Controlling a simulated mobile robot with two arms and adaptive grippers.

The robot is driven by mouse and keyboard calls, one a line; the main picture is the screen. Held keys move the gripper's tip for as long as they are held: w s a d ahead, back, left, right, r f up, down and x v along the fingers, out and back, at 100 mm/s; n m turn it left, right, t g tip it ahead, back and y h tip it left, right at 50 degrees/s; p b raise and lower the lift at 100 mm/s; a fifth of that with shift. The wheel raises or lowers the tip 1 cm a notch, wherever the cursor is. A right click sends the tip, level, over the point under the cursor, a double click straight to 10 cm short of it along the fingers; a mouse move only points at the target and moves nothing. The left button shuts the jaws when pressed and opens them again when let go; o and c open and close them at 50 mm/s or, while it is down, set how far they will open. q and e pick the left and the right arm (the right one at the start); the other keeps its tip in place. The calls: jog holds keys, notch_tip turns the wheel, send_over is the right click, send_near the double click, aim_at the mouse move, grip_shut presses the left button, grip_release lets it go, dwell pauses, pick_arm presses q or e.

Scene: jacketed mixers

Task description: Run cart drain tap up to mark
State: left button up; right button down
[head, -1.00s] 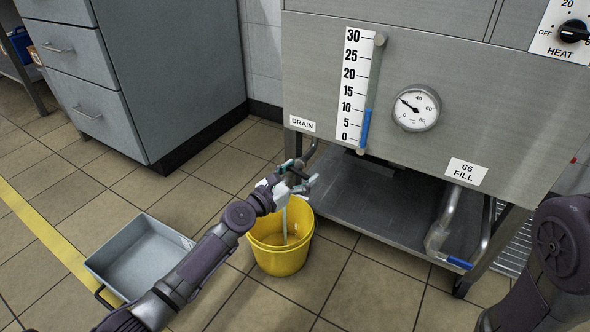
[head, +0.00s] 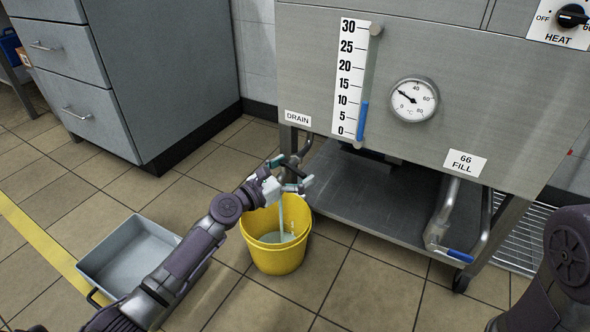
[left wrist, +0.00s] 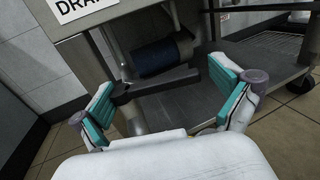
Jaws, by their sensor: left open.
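The drain tap sits under the DRAIN label (head: 297,118) at the vessel's lower left corner. A pale stream (head: 281,214) falls into the yellow bucket (head: 274,259), where pale liquid (head: 278,237) covers the bottom. The sight gauge (head: 368,85) shows blue up to about 10 on its scale (head: 347,75). My right gripper is out of view.
A grey tray (head: 130,254) lies on the floor left of the bucket. The fill pipe with its blue-gripped lever (head: 460,256) hangs at the right. A dial thermometer (head: 414,99) is on the vessel front. A grey drawer cabinet (head: 90,115) stands at the left.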

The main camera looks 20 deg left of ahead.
pick_arm(q)
jog(key=v, duration=1.2)
